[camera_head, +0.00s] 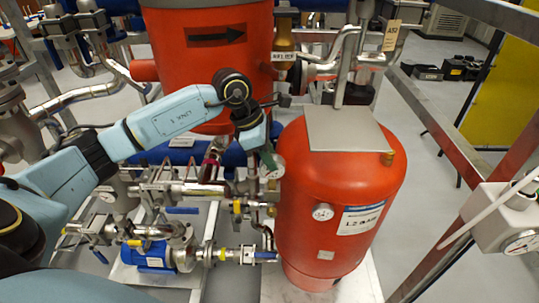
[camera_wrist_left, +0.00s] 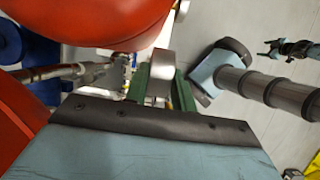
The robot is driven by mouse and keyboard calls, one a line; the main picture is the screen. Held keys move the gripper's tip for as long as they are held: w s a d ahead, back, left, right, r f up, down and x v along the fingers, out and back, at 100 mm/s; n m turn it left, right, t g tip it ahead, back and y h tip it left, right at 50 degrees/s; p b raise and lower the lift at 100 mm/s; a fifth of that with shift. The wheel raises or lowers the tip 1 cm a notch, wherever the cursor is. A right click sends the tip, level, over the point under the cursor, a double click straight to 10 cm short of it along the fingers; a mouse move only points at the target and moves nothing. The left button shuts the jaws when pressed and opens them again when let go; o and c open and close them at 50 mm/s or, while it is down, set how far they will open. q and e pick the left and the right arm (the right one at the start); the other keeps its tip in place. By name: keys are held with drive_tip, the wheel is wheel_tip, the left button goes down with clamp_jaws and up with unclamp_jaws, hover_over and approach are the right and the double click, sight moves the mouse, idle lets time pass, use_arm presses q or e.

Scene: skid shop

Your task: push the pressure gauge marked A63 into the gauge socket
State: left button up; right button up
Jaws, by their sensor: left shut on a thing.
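My left gripper (camera_head: 268,158) reaches in from the left, just left of the red tank's upper side. It is shut on a pressure gauge (camera_head: 273,167) with a pale round face, held above the pipework. In the left wrist view the green fingers (camera_wrist_left: 153,88) close around the grey gauge body (camera_wrist_left: 160,68). The marking A63 is not readable. I cannot make out the gauge socket; pipes (camera_head: 265,208) with valves lie below the gauge.
A larger red vessel (camera_head: 210,60) with a black arrow is behind. A blue pump (camera_head: 150,252) sits low left. A metal frame post (camera_head: 440,235) and a grey box (camera_head: 500,215) bound the right.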

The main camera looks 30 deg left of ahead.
use_arm(q)
drive_tip(key=shift+f+b, duration=0.55)
drive_tip(key=shift+f, duration=0.1)
drive_tip(key=shift+f, duration=0.2)
drive_tip(key=shift+f+b, duration=0.35)
drive_tip(key=shift+b, duration=0.2)
drive_tip(key=o, duration=1.2)
drive_tip(key=shift+c, duration=0.2)
drive_tip(key=shift+r+p, duration=2.35)
drive_tip(key=shift+r, duration=1.45)
